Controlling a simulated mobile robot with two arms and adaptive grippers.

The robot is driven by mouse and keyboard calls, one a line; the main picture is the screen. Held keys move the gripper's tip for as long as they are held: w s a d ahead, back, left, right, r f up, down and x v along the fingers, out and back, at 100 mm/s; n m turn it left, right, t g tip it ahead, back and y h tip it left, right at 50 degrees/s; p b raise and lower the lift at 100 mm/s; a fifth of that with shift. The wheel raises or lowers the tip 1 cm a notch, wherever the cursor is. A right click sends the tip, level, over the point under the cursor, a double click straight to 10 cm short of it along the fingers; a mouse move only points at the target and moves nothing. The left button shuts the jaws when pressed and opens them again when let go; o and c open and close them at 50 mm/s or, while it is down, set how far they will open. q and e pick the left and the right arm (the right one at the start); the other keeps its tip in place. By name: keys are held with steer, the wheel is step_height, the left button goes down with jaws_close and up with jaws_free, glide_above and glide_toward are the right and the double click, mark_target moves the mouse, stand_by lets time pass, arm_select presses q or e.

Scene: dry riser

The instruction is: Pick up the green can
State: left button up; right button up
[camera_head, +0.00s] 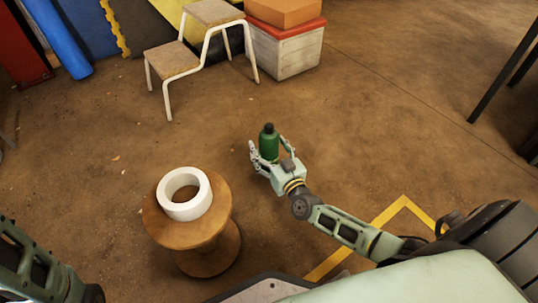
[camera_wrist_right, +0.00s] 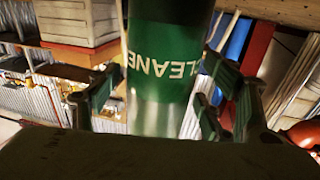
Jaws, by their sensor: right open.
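The green can (camera_head: 269,143) has a dark cap and stands upright in the head view, near the middle. In the right wrist view the green can (camera_wrist_right: 168,62) fills the upper middle, with "CLEANE" lettering visible. My right gripper (camera_head: 268,152) is open, with its fingers on either side of the can. In the right wrist view gaps show between the can and the fingers of my right gripper (camera_wrist_right: 160,95). What the can rests on is hidden behind the gripper. Part of my left arm shows at the lower left, but its gripper does not.
A wooden spool (camera_head: 207,245) with a white ring (camera_head: 184,194) on top stands left of my right gripper. A step chair (camera_head: 178,58) and a white crate (camera_head: 284,52) with an orange box (camera_head: 285,10) stand at the back. The floor right of the can is clear.

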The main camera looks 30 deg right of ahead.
steer(key=c, duration=1.5)
steer(key=shift+r, duration=0.1)
steer(key=shift+c, duration=0.4)
